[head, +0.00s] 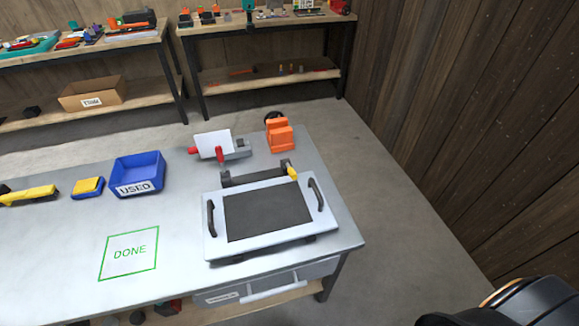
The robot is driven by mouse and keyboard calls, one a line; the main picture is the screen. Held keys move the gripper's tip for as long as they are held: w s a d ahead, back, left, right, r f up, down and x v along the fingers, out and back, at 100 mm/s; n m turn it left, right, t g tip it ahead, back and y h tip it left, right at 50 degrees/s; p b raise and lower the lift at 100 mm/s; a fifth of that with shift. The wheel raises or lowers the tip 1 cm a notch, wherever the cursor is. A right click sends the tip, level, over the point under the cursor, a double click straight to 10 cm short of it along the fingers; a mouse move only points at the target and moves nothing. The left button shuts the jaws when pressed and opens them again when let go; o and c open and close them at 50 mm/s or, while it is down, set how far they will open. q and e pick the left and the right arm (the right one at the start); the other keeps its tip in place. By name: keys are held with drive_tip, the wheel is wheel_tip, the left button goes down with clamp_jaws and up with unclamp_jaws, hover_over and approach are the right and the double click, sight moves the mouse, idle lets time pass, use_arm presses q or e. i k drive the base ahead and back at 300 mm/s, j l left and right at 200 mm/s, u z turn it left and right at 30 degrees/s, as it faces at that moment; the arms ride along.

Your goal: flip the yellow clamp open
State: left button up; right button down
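A small yellow clamp (292,174) stands at the right end of a dark bracket (253,177), just behind a white panel (215,245) with a black inset and two dark side handles. It looks tilted, but it is too small to tell for sure whether it is open or shut. Nothing touches it from my side. Neither of my grippers shows in the head view. A dark rounded part at the bottom right corner seems to be mine.
The grey workbench (60,265) also holds an orange device (280,135), a red-handled fixture with a white plate (213,145), a blue USED bin (160,172), a yellow-and-blue block (87,187) and a yellow-and-black tool (30,194). The green DONE square (129,253) is empty. Floor is clear right of the bench.

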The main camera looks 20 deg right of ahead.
sight(292, 175)
drive_tip(key=i+l+u, duration=0.1)
drive_tip(key=l, duration=0.6)
drive_tip(key=i+l+u, duration=0.15)
drive_tip(key=l, duration=0.55)
drive_tip(key=i+l+u, duration=0.1)
drive_tip(key=l, duration=0.65)
drive_tip(key=j, duration=0.7)
